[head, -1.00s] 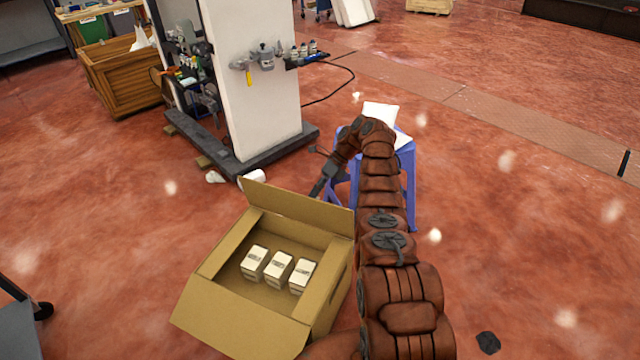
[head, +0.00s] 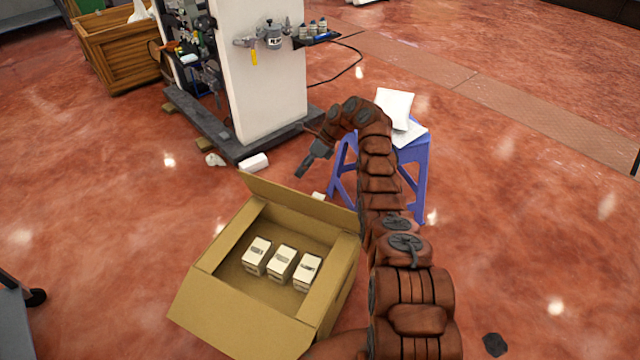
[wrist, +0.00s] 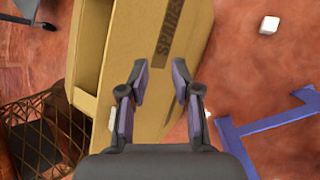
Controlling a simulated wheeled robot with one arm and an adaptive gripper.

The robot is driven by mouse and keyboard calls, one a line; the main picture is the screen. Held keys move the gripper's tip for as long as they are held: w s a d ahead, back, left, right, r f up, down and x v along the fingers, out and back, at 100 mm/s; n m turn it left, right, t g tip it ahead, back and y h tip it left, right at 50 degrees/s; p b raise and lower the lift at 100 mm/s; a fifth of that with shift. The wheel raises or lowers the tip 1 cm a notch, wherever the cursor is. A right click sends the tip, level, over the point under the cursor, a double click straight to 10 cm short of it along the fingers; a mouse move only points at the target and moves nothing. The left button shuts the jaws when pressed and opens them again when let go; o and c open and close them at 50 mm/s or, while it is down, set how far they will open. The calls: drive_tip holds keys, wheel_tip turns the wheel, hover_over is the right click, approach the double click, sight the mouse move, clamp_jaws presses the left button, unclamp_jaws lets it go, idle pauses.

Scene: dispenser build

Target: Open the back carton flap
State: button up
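An open cardboard carton (head: 335,290) stands on the floor with three small white boxes (head: 281,264) inside. Its back flap (head: 300,203) stands up and tilts along the far edge. The front flap (head: 240,318) is folded outward. My gripper (head: 301,173) hangs in the air behind and above the back flap, apart from it in the head view. In the wrist view my gripper (wrist: 162,75) has its two fingers apart with nothing held between them. The carton (wrist: 115,60) with dark printing lies beyond the fingers there.
A blue stool (head: 420,165) with white packets (head: 395,108) stands right of my gripper. A white machine column (head: 265,90) on a dark base is behind the carton. A wooden crate (head: 120,50) is at back left.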

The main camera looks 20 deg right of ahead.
drive_tip(key=s+d+f+m+g, duration=0.1)
drive_tip(key=s+d+f+m, duration=0.15)
drive_tip(key=f, duration=0.45)
drive_tip(key=s+d+f+m+g, duration=0.1)
drive_tip(key=d+f, duration=0.3)
drive_tip(key=f, duration=0.3)
wheel_tip(320, 180, up, 15)
drive_tip(key=t, duration=0.1)
drive_tip(key=shift+s+r, duration=0.2)
drive_tip(key=shift+s, duration=0.05)
drive_tip(key=shift+d+n, duration=0.1)
drive_tip(key=shift+n, duration=0.15)
drive_tip(key=shift+c, duration=0.4)
